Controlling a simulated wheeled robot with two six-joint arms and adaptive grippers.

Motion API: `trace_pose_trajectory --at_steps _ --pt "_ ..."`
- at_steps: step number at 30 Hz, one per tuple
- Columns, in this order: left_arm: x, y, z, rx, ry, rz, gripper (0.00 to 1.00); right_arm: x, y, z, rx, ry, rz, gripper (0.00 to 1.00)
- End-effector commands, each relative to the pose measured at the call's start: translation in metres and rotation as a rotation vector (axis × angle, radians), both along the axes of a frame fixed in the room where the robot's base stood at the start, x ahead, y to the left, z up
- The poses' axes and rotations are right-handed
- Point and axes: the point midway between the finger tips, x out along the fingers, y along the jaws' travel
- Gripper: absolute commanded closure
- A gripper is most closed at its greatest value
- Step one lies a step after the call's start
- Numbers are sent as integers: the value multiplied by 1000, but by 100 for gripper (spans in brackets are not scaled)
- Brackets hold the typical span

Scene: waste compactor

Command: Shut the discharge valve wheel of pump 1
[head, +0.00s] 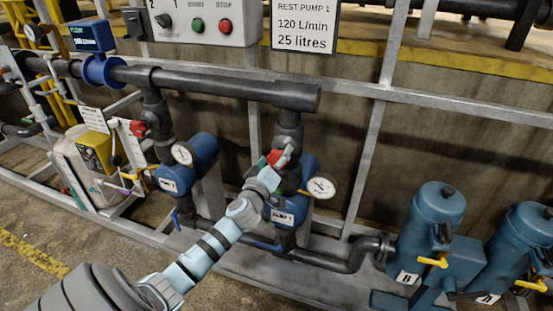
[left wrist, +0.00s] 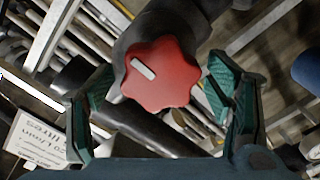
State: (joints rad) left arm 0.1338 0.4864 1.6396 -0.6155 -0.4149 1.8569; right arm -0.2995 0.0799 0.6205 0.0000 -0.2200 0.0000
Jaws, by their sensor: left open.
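The red valve wheel (head: 285,156) sits on the right-hand vertical pipe, above a blue pump (head: 309,170) with a label that seems to read PUMP 1. In the left wrist view the lobed red wheel (left wrist: 175,86) faces the camera, with a white pointer mark slanting on its upper left. My left gripper (head: 270,172) is at the wheel, and it also shows in the left wrist view (left wrist: 162,84). Its green-padded fingers stand open on either side of the wheel, with small gaps visible. In the head view the gripper partly hides the wheel.
A second red wheel (head: 138,128) and pump (head: 203,151) stand to the left. A pressure gauge (head: 321,186) is just right of the gripper. A horizontal dark pipe (head: 235,88) runs above. Metal frame bars (head: 372,130) and blue canisters (head: 430,225) lie to the right.

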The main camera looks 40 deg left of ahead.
Motion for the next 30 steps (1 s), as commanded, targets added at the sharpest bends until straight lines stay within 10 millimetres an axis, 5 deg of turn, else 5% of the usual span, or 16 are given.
trace_pose_trajectory --at_steps 3,12,30 --pt "0 0 0 0 0 0 27 0 1 0 1 0 -1 100" --pt "0 0 0 0 1 -1 75 0 1 0 1 1 -1 100" --pt "0 -1 0 174 61 -1 76 -1 1 -2 1 1 0 100"
